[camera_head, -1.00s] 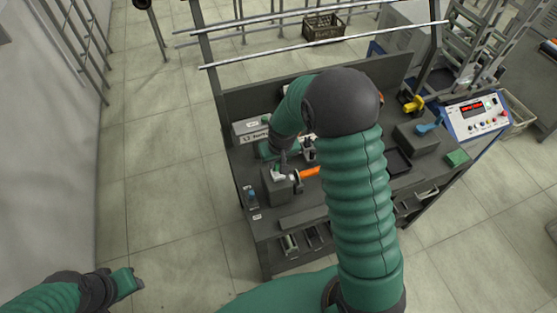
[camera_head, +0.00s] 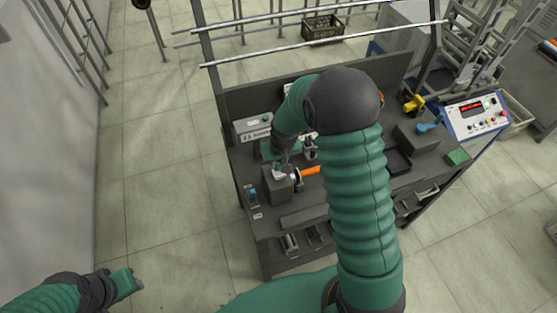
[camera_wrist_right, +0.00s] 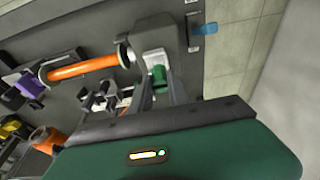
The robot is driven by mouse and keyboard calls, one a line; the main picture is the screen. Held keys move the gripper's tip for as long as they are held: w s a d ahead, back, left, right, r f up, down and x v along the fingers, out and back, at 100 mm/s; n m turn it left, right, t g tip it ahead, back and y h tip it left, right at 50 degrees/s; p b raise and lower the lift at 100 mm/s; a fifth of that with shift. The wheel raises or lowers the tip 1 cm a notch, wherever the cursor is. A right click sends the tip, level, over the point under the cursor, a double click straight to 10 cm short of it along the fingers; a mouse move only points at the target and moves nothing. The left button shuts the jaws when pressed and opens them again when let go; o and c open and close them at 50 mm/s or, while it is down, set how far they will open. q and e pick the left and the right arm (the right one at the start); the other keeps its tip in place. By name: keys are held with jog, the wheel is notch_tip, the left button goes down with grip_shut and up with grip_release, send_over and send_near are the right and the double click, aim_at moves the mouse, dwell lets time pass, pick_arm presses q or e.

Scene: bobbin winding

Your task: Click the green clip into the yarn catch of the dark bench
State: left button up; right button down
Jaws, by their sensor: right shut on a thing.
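The dark bench (camera_head: 300,222) stands in the middle of the head view. My right gripper (camera_head: 283,168) is over a grey block (camera_head: 278,188) near the bench's left end. In the right wrist view its two fingers (camera_wrist_right: 160,92) are shut on the green clip (camera_wrist_right: 158,76). The clip is right at the pale fitting (camera_wrist_right: 154,58) on the block; whether it is seated in the yarn catch I cannot tell. My left gripper (camera_head: 127,284) is low on the left, over the floor, away from the bench; its jaws are too small to read.
An orange bobbin (camera_head: 310,171) lies beside the block and shows large in the right wrist view (camera_wrist_right: 82,67). A blue part (camera_head: 252,193) is at the bench's left edge. A control box (camera_head: 478,115) and a green block (camera_head: 458,157) are at the right. Metal rails (camera_head: 320,45) cross above the bench.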

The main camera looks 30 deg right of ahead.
jog(key=shift+f, duration=0.3)
jog(key=shift+d+f+b, duration=0.35)
jog(key=shift+f+b, duration=0.2)
jog(key=shift+f, duration=0.05)
jog(key=shift+a+f+b, duration=0.2)
jog(key=shift+f+b, duration=0.2)
jog(key=shift+f, duration=0.15)
jog(key=shift+f, duration=0.2)
jog(key=shift+d, duration=0.1)
jog(key=c, duration=1.2)
grip_release()
